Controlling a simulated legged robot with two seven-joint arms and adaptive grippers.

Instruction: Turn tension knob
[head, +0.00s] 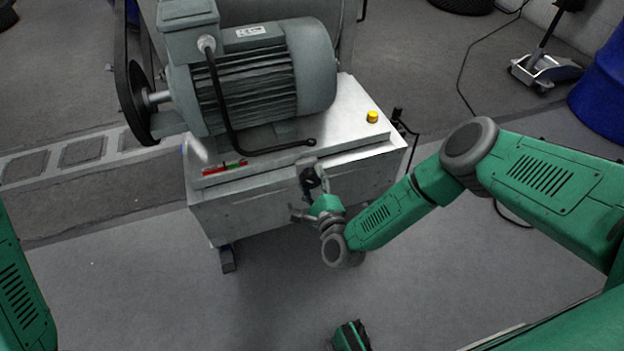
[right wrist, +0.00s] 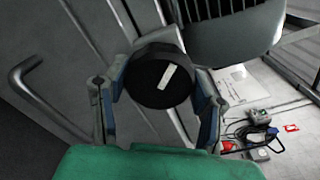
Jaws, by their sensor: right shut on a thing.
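The tension knob (right wrist: 162,77) is a round black knob with a white mark on its face, in the middle of the right wrist view. The white mark is tilted. My right gripper (right wrist: 160,88) has one finger on each side of the knob and is shut on it. In the head view my right gripper (head: 312,180) is at the front of the metal machine cabinet (head: 265,205), below its top edge; it largely hides the knob there. My left gripper is out of view; only a green part of my left arm shows at the left edge.
A grey motor (head: 255,75) with a black belt wheel (head: 132,100) stands on the cabinet. A blue barrel (head: 603,95) and a floor jack (head: 545,70) stand far right. Floor before the cabinet is mostly clear.

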